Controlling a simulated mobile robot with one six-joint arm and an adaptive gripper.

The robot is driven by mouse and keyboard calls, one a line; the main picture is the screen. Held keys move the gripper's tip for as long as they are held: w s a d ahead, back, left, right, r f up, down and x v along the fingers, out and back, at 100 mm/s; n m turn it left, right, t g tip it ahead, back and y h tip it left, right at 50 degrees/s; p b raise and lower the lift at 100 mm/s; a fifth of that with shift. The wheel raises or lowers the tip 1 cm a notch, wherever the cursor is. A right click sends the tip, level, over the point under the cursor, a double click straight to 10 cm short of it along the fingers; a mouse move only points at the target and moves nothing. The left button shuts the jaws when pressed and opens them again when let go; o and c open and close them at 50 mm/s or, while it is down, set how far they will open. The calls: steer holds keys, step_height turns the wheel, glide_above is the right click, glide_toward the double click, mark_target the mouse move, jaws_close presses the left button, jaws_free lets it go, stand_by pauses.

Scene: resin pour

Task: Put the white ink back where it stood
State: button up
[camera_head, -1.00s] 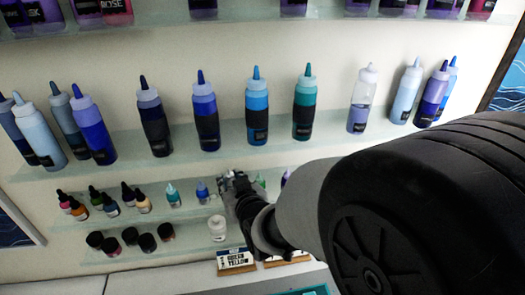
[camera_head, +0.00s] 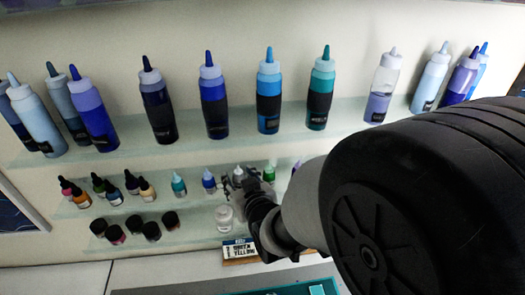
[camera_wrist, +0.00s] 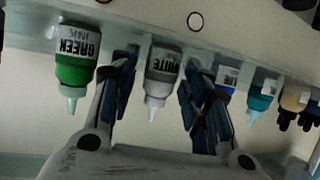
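The white ink (camera_wrist: 163,70) is a small bottle with a white label and a pale nozzle. In the upside-down wrist view it stands in the row between the green ink (camera_wrist: 77,60) and a blue-labelled bottle (camera_wrist: 227,76). My gripper (camera_wrist: 158,112) is open around it, one dark finger on each side. A gap shows on the left; the right finger is close, and contact there cannot be told. In the head view, the white ink's pale tip (camera_head: 238,171) shows just above my gripper (camera_head: 236,186), which hides most of the bottle.
Teal (camera_head: 178,184) and blue (camera_head: 208,181) bottles stand left of my gripper on the same shelf. A white jar (camera_head: 224,216) stands below. Tall bottles (camera_head: 268,95) fill the shelf above. A label block (camera_head: 238,248) sits on the counter under the shelves.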

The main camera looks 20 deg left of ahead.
stand_by(0.3)
steer(key=shift+r+p, duration=0.25)
steer(key=shift+p, duration=0.1)
steer(key=shift+b+v, duration=4.25)
steer(key=shift+v, duration=1.5)
steer(key=s+d+f+m+g+h, duration=0.1)
steer(key=d+m+h, duration=0.15)
steer(key=d, duration=0.75)
steer(key=d+f+m+g+h, duration=0.1)
steer(key=d+f+m+h, duration=0.15)
steer(key=d, duration=0.65)
steer(key=s+d+f+m+g+h, duration=0.1)
steer(key=s+d+m+g+h, duration=0.2)
steer(key=s+d, duration=0.8)
steer(key=shift+s+f+g+h, duration=0.2)
steer(key=shift+g+h, duration=0.1)
steer(key=shift+h, duration=0.1)
